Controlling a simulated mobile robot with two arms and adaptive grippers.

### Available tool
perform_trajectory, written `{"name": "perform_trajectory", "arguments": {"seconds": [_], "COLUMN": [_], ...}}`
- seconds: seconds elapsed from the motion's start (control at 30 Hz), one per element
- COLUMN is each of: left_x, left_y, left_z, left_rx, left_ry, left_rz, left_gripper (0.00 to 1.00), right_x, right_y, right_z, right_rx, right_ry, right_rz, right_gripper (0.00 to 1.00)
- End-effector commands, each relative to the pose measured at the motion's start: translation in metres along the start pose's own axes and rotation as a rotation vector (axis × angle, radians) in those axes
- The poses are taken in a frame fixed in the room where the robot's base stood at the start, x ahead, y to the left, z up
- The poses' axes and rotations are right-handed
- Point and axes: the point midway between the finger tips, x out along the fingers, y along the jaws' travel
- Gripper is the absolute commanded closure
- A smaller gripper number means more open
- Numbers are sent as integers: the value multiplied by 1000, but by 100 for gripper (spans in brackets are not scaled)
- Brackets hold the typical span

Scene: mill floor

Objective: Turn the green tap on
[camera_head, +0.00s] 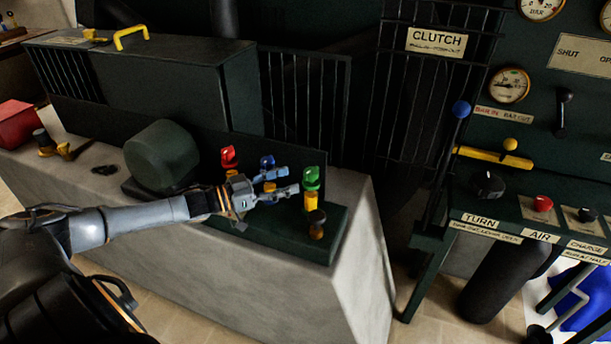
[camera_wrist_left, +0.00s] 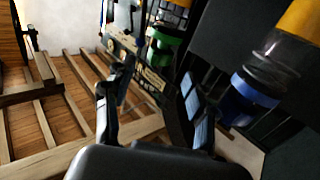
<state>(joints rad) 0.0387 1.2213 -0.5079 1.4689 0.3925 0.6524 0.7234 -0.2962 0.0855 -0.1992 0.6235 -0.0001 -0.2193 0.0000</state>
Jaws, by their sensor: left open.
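The green tap (camera_head: 311,178) stands upright on a yellow body at the right end of a row of taps on the dark green base. The blue tap (camera_head: 267,162) and red tap (camera_head: 229,157) are to its left. My left gripper (camera_head: 290,181) is open, its fingers pointing right toward the green tap and a little short of it. In the left wrist view the green tap (camera_wrist_left: 165,42) is ahead of my left gripper (camera_wrist_left: 156,82), and the blue tap (camera_wrist_left: 254,89) is to the right. Nothing is between the fingers. My right gripper is not in view.
A dark green rounded housing (camera_head: 161,155) is left of the taps, on the concrete plinth (camera_head: 355,270). A control panel (camera_head: 560,125) stands at the right. Open floor separates it from the plinth.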

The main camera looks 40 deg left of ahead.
Motion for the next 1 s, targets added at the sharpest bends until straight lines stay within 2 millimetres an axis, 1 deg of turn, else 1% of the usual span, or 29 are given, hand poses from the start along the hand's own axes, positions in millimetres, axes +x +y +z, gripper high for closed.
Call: {"name": "perform_trajectory", "arguments": {"seconds": [0.03,0.13,0.3,0.4,0.6,0.87,0.9,0.97,1.0], "left_x": [8,22,43,52,61,61,61,61,61], "left_y": [0,0,0,0,0,0,0,0,0], "left_z": [-2,-2,-2,-1,-1,0,0,0,0], "left_rx": [1,1,0,0,1,1,1,0,0], "left_ry": [6,5,3,3,0,-1,-1,0,0], "left_rz": [1,0,-1,0,0,0,0,0,0], "left_gripper": [44,44,44,44,44,44,52,64,72], "right_x": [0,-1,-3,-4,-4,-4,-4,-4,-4], "right_y": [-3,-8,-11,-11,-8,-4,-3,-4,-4], "right_z": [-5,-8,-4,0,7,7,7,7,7], "right_rx": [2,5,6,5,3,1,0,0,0], "right_ry": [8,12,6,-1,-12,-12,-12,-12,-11], "right_rz": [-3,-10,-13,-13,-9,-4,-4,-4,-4], "right_gripper": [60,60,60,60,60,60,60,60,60]}}
